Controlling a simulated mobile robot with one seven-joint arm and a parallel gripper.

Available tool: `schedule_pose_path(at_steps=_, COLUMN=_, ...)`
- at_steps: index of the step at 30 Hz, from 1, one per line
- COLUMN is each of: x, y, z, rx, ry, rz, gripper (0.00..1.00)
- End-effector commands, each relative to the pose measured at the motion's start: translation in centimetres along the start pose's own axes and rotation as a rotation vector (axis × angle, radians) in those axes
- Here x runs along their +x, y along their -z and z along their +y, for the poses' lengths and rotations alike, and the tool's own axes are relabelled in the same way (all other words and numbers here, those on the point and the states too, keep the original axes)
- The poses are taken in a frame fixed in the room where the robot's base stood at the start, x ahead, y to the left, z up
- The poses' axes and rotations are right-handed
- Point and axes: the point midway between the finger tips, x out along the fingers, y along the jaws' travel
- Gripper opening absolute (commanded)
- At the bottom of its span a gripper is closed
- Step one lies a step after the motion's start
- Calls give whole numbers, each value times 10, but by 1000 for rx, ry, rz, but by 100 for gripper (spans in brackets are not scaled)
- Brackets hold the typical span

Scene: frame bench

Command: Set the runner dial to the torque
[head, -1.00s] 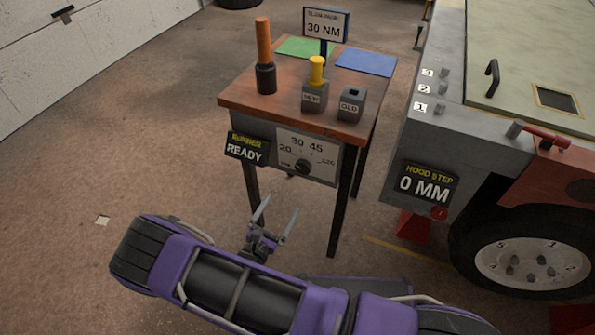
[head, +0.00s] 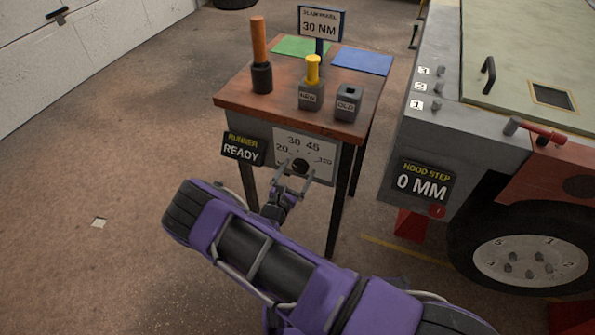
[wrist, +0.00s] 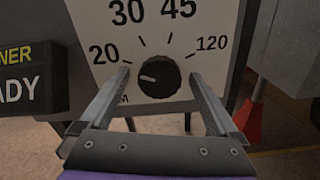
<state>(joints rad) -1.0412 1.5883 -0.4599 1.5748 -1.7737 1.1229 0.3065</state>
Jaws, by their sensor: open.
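The runner dial is a black round knob (wrist: 158,76) on a white panel (wrist: 203,17) marked 20, 30, 45 and 120. Its light pointer mark points left and slightly down, below the 20 tick, in the wrist view. In the head view the dial (head: 300,166) is on the front of the wooden bench (head: 240,97). A sign (head: 320,24) above the bench reads 30 NM. My gripper (wrist: 162,84) is open, with one finger on each side of the knob in the picture. It also shows in front of the panel in the head view (head: 292,176). I cannot tell whether the fingers touch the knob.
A runner display (head: 243,148) beside the dial panel reads READY. On the bench stand an orange-handled tool (head: 261,50), a yellow-topped block marked NEW (head: 312,94) and a block marked OLD (head: 348,104). A vehicle front (head: 440,135) with a wheel stands at right.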

Motion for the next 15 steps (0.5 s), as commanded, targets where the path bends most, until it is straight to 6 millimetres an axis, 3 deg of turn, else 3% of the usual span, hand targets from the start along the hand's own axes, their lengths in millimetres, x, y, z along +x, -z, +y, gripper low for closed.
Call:
schedule_pose_path(at_steps=5, x=0, y=0, z=0, rx=0, ry=0, rz=0, gripper=93)
schedule_pose_path(at_steps=15, x=0, y=0, z=0, rx=0, ry=0, rz=0, gripper=31)
